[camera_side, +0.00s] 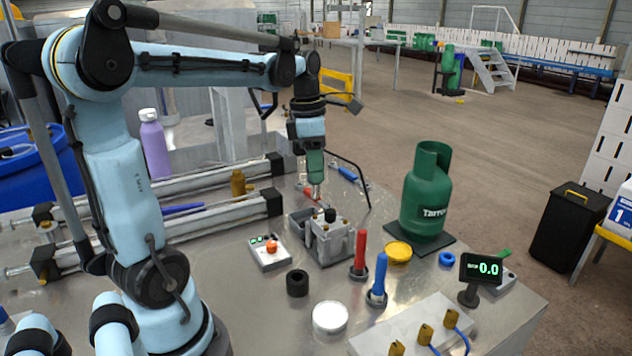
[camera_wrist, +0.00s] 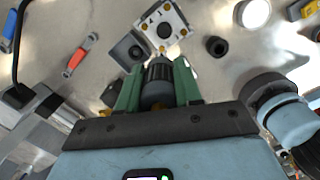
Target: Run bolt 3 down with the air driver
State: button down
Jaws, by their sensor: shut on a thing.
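My gripper (camera_side: 314,163) hangs above the metal fixture, its green fingers shut on a dark cylindrical tool, likely the air driver (camera_wrist: 158,86). The tool points down, and its tip (camera_side: 316,191) is above the fixture, apart from it. The grey fixture (camera_side: 333,243) stands on the bench with a black round piece on top. I cannot tell which is bolt 3. The driver's lower end is partly hidden in the wrist view.
A red-handled tool (camera_side: 360,252) and a blue-handled tool (camera_side: 379,277) stand upright right of the fixture. A green gas bottle (camera_side: 426,190) stands behind them. A display (camera_side: 481,268) reads 0.0. A button box (camera_side: 268,251) and black ring (camera_side: 297,283) lie left.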

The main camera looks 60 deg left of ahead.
jog(key=shift+r, duration=0.5)
jog(key=shift+d, duration=0.1)
